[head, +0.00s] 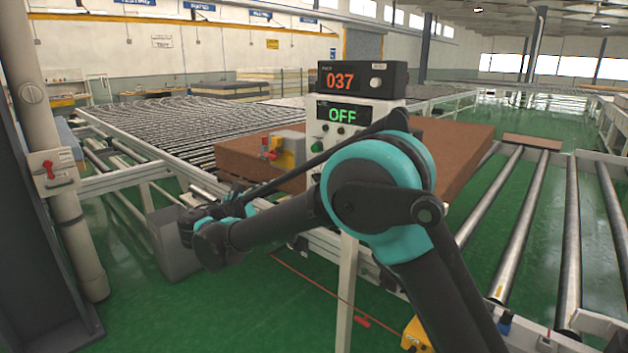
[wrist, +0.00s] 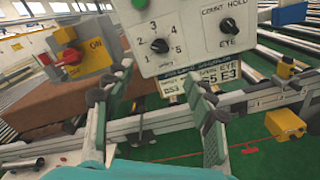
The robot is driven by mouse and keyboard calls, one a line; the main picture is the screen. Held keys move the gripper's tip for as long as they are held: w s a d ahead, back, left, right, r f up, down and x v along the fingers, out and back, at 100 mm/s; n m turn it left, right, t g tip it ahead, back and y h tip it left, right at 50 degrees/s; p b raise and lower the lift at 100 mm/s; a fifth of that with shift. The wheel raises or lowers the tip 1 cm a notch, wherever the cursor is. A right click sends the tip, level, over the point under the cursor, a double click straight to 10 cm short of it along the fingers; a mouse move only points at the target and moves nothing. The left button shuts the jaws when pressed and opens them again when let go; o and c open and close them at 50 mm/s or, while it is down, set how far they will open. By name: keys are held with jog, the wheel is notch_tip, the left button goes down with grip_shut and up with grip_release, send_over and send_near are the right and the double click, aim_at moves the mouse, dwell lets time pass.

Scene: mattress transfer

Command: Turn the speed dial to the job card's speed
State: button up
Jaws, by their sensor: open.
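The speed dial (wrist: 160,45) is a black knob on the pale control panel (wrist: 195,55) in the wrist view, ringed by the numbers 1 to 5. I cannot tell its pointer's setting for sure. The job card (wrist: 219,76) hangs under the panel and seems to read "S5 E3"; a finger covers part of it. My gripper (wrist: 160,77) is open and empty, its fingers spread below the dial and apart from it. In the head view my gripper (head: 207,225) is at the left, and my arm hides the lower part of the control box (head: 325,146).
A second knob (wrist: 228,26), marked EYE, is right of the dial. A red-handled yellow switch (wrist: 85,55) is at the left. The displays read 037 (head: 340,81) and OFF (head: 342,116). A brown mattress (head: 240,155) lies behind; roller conveyors (head: 170,120) flank it.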

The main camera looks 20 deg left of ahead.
jog(key=x, duration=1.5)
jog(key=shift+w+d, duration=0.2)
jog(key=c, duration=1.2)
jog(key=shift+o, duration=0.2)
